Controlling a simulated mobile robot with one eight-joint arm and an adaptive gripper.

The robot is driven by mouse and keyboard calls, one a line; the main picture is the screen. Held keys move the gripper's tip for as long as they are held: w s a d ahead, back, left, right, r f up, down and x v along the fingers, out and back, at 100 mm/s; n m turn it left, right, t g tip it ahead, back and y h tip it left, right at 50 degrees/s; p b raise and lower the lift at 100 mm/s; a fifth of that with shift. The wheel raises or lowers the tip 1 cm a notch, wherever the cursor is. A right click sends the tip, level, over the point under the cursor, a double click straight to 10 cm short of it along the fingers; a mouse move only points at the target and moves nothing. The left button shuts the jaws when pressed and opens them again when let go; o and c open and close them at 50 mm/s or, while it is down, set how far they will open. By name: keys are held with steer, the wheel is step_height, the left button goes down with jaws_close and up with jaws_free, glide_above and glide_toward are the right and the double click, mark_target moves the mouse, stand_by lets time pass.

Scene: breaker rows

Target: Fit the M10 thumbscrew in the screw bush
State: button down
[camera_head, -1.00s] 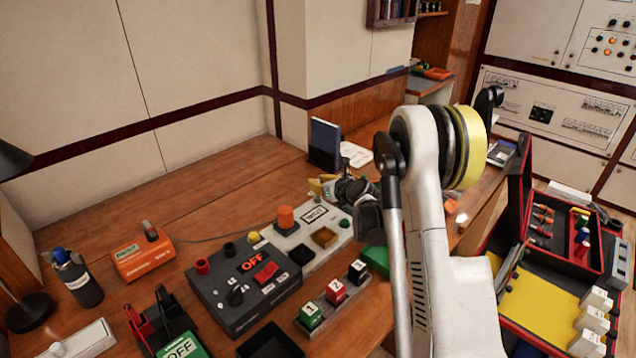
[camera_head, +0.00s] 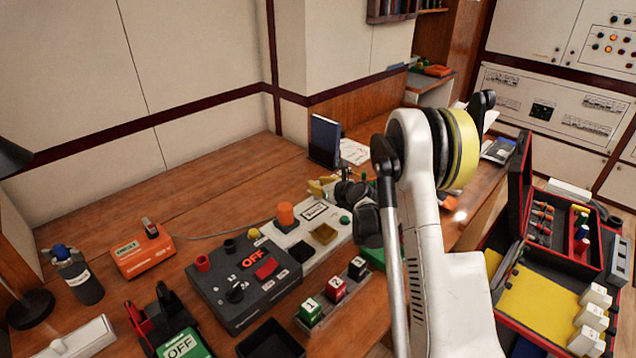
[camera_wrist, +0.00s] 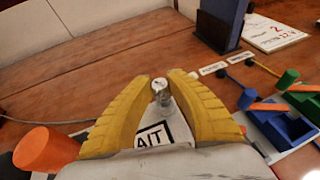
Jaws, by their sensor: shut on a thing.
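My gripper (camera_head: 322,187) has yellow fingers and is over the back of the light grey panel (camera_head: 290,240). In the wrist view its fingertips (camera_wrist: 160,84) are closed around a small silver metal piece, which looks like the thumbscrew (camera_wrist: 161,88). The piece shows its round top and a short shank between the fingers, above a white label plate (camera_wrist: 155,135) reading "AIT". I cannot tell whether its lower end touches anything. The screw bush cannot be made out in either view.
An orange cylinder (camera_wrist: 45,150) stands left of the fingers. A black OFF box (camera_head: 245,285) is in front. Bare desk (camera_head: 210,195) lies at back left.

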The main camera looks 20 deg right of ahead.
steer(key=shift+f, duration=0.65)
steer(key=c, duration=1.3)
jaws_free()
steer(key=shift+s, duration=0.1)
steer(key=v, duration=1.2)
